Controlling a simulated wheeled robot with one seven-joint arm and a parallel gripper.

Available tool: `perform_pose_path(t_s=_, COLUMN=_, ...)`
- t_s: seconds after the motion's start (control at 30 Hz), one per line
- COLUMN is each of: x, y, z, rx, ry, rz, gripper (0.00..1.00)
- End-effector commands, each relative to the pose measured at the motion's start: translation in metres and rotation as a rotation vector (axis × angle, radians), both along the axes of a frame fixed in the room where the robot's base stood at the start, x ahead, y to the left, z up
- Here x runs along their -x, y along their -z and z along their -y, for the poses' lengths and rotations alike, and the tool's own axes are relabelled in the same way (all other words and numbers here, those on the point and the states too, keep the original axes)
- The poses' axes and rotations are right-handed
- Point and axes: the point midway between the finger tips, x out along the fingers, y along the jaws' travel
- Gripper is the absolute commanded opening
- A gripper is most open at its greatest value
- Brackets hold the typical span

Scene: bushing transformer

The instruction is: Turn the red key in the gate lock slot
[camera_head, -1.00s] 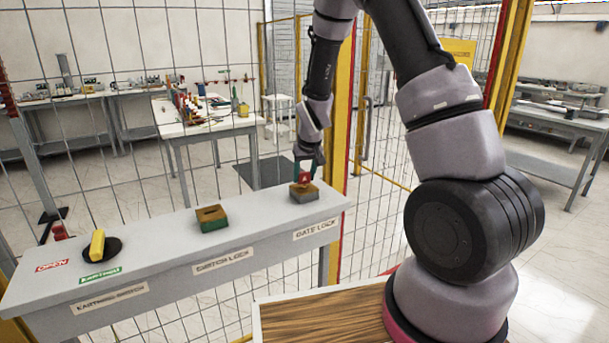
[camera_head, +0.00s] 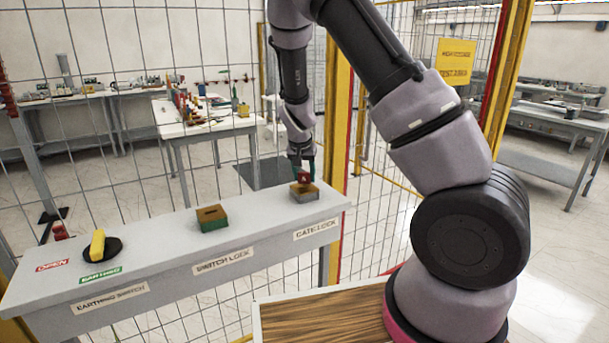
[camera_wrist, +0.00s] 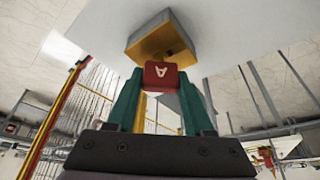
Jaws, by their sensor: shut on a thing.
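The red key (camera_head: 304,176) is between the fingers of my gripper (camera_head: 302,170), which is shut on it. It is right over the gate lock (camera_head: 305,197), a grey box with a brown top at the right end of the panel. In the wrist view the red key (camera_wrist: 161,77), with a pale letter on it, shows between the green fingers (camera_wrist: 160,98). It overlaps the near edge of the gate lock's brown top (camera_wrist: 150,46), where a small dark slot mark shows. I cannot tell whether the key's lower end is in the slot.
The grey panel (camera_head: 150,239) also bears the switch lock (camera_head: 212,219), a green box with a slotted brown top, and the yellow earthing switch handle (camera_head: 97,244). A wire mesh fence and a yellow post (camera_head: 336,130) stand behind it.

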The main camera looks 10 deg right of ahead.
Motion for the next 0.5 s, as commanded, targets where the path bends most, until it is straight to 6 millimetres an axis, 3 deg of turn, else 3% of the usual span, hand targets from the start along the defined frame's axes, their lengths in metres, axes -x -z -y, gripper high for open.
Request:
perform_pose_path(t_s=0.23, x=0.0011, y=0.0016, z=-0.0018, rx=0.003, ry=0.275, rz=-0.004, gripper=0.0)
perform_pose_path(t_s=0.5, x=0.0017, y=0.001, z=-0.0005, rx=-0.001, ry=0.32, rz=-0.004, gripper=0.0)
